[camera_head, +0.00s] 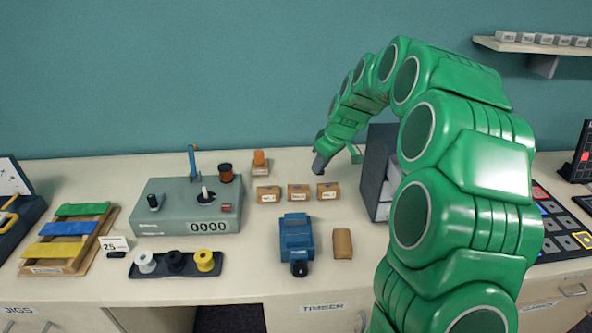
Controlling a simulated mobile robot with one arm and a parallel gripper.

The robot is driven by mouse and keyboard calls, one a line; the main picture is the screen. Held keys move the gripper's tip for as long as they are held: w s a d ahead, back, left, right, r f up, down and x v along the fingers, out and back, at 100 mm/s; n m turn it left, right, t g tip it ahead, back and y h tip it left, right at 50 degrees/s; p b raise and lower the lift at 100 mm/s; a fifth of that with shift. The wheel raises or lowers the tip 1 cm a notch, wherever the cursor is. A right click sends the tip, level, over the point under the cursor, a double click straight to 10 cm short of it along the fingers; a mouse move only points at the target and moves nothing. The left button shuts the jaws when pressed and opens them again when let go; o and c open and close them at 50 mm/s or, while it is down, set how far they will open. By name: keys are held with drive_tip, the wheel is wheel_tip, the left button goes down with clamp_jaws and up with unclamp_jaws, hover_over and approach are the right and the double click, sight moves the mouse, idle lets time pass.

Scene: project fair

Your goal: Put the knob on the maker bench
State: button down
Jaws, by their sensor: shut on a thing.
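My gripper (321,164) is at the end of my green arm, over the back of the bench, left of a dark drawer cabinet. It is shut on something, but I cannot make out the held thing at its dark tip. The pale bench top (270,228) runs across the view. An orange-topped piece (259,158) stands on a small wooden block left of my gripper. I cannot tell whether any visible piece is the task's knob.
The dark cabinet (376,163) stands close beside my arm. Small labelled boxes (298,192), a blue device (296,240) and a brown block (342,243) lie in front. A grey counter console (170,222) and spool tray (176,264) are at left.

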drive_tip(key=w+f, duration=0.3)
drive_tip(key=w, duration=0.1)
drive_tip(key=w+f, duration=0.2)
drive_tip(key=w, duration=0.2)
drive_tip(key=w+f, duration=0.3)
drive_tip(key=w, duration=0.1)
drive_tip(key=shift+w+a+f, duration=0.1)
drive_tip(key=shift+f, duration=0.25)
drive_tip(key=shift+w+f, duration=0.25)
drive_tip(key=shift+f, duration=0.1)
drive_tip(key=shift+w+f, duration=0.1)
drive_tip(key=shift+f, duration=1.5)
drive_tip(key=shift+f, duration=0.1)
drive_tip(key=c, duration=0.9)
unclamp_jaws()
drive_tip(key=shift+c, duration=0.2)
